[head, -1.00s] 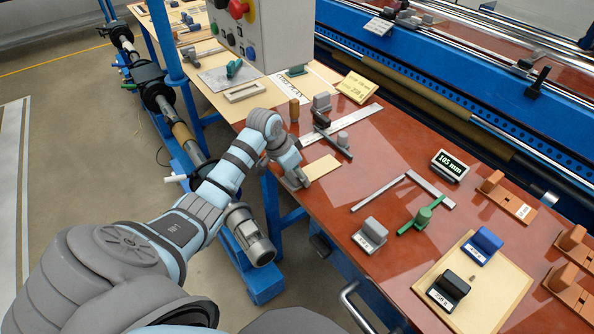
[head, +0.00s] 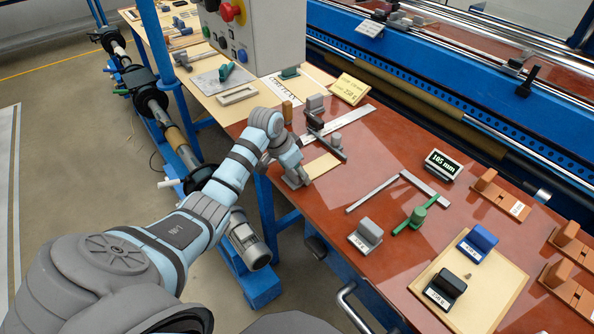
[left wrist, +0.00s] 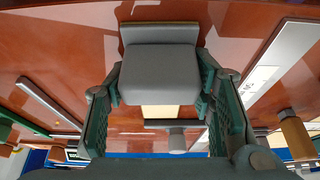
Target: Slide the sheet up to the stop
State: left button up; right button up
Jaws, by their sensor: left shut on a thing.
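The beige sheet (head: 322,166) lies flat on the red-brown table near its left edge. A dark bar with a grey knob (head: 336,142), apparently the stop, lies just beyond it. My left gripper (head: 298,178) is low over the table at the sheet's near end. In the left wrist view its green-padded fingers are shut on a grey block (left wrist: 158,72). Past the block a strip of the sheet (left wrist: 160,111) shows, then the bar (left wrist: 172,124). The sheet's far edge is very close to the bar; I cannot tell whether they touch. My right gripper is not in view.
A steel rule (head: 350,124) and a wooden-handled tool (head: 287,113) lie beyond the bar. A green-handled tool (head: 416,216), a grey block (head: 366,236) and a 105 mm display (head: 443,165) are to the right. A control box (head: 240,35) hangs at the upper left.

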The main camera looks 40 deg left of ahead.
pick_arm(q)
jog(key=shift+r+p, duration=0.1)
jog(key=shift+p, duration=0.25)
jog(key=shift+w+d, duration=0.1)
jog(key=shift+w, duration=0.1)
jog(key=shift+w, duration=0.2)
jog(key=o, duration=1.2)
jog(key=shift+w+d, duration=0.1)
jog(key=shift+w, duration=0.1)
jog(key=shift+o, duration=0.2)
